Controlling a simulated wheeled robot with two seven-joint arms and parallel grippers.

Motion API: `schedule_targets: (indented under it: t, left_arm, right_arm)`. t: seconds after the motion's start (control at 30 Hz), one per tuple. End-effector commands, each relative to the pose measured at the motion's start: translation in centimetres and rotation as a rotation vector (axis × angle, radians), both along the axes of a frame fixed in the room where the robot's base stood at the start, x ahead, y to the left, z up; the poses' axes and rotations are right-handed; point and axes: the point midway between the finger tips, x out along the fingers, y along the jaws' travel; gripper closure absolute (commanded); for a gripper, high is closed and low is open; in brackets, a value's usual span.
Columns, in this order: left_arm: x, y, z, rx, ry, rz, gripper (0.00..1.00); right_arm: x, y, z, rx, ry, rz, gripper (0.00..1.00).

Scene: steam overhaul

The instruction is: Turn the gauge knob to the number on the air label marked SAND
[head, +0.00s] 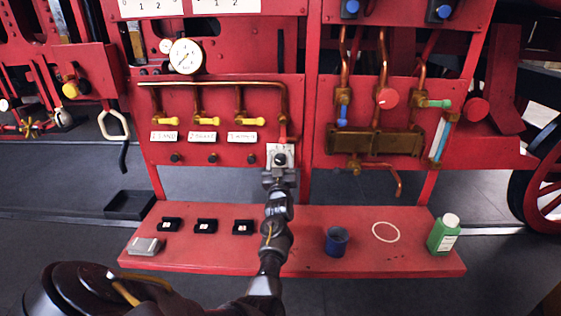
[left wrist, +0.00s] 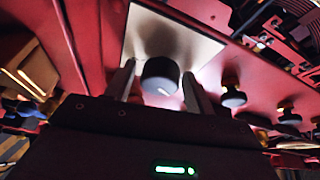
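The gauge knob (head: 280,159) is a small round black knob on a pale plate (head: 287,149) at the right end of the red panel. It also shows in the left wrist view (left wrist: 160,76), with a white mark on its rim. My left gripper (head: 280,173) is at the knob, with one finger on each side. In the left wrist view the fingers (left wrist: 159,82) are spread, with gaps visible beside the knob. The leftmost air label (head: 164,136) seems to read SAND; its number is too small to read surely. My right gripper is out of view.
A round white gauge (head: 185,56) is above the copper pipe. Two more labels (head: 202,136) (head: 243,136) sit under yellow valves, with small black knobs below. The red shelf (head: 310,253) holds black blocks, a blue cup (head: 337,240) and a green bottle (head: 443,235).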

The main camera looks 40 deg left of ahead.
Motion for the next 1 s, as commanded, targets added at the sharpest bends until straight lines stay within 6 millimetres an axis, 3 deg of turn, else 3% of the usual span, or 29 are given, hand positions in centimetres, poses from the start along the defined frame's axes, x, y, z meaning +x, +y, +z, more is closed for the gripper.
schedule_targets:
  t: [0.03, 0.3, 0.67, 1.0]
  left_arm:
    - [0.0, 0.0, 0.0, 0.000, 0.000, 0.000, 0.53]
    - [0.0, 0.0, 0.0, -0.001, 0.001, 0.000, 0.85]
    - [0.0, 0.0, 0.0, 0.070, 0.054, -0.001, 0.85]
    - [0.0, 0.0, 0.1, 0.276, 0.212, -0.002, 0.85]
  right_arm:
    - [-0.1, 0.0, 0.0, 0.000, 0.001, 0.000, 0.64]
    - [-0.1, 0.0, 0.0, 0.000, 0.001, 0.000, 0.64]
    - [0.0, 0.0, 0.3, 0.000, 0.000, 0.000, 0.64]
    - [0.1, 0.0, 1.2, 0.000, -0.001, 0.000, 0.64]
